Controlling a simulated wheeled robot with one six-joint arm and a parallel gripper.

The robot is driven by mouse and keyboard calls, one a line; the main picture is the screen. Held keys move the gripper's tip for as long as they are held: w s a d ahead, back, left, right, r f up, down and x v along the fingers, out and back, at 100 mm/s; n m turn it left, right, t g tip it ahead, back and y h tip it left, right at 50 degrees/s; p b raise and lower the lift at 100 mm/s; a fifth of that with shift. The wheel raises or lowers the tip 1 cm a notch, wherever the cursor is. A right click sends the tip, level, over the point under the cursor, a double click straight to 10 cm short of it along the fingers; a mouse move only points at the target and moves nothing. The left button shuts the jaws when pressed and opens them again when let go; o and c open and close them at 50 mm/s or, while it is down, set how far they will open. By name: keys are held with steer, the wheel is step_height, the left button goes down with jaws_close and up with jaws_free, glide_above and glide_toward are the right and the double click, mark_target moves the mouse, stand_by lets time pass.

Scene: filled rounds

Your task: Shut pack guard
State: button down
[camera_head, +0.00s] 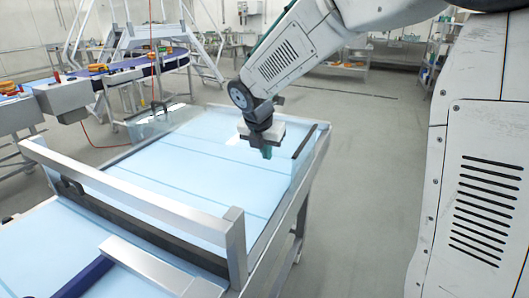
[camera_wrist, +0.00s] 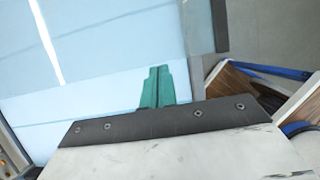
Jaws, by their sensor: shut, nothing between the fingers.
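I cannot tell for certain which part is the pack guard. A clear panel with a black handle (camera_head: 155,124) stands at the far left edge of the pale blue table (camera_head: 190,160). A dark bar (camera_head: 305,141) stands at the table's right end, and a clear panel with a dark edge (camera_wrist: 205,25) shows at the top right of the wrist view. My gripper (camera_head: 267,153) is above the right part of the table, pointing down. Its green fingers (camera_wrist: 157,82) are together, with nothing between them. It appears apart from both panels.
A metal rail frame (camera_head: 135,190) crosses the near part of the table. Brown, blue-edged boxes (camera_wrist: 235,90) lie at the right of the wrist view. A conveyor with orange items (camera_head: 98,68) and metal steps (camera_head: 150,40) stand behind. The floor (camera_head: 365,150) right of the table is clear.

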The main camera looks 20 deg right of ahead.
steer(key=shift+d, duration=0.1)
steer(key=s+a+r, duration=0.6)
steer(key=r, duration=0.3)
steer(key=s+d+f+m+y, duration=0.1)
steer(key=s+d+m, duration=0.2)
steer(key=s+m, duration=0.6)
steer(key=s+d+f+m+g+y, duration=0.1)
steer(key=s+d+f+m, duration=0.1)
steer(key=s+m, duration=0.7)
steer(key=s+d+f+m+y, duration=0.1)
steer(key=s+d+m, duration=0.2)
steer(key=s+m, duration=0.6)
steer(key=shift+s+d+f+g, duration=0.2)
steer(key=shift+s+d+g, duration=0.2)
steer(key=shift+s, duration=0.1)
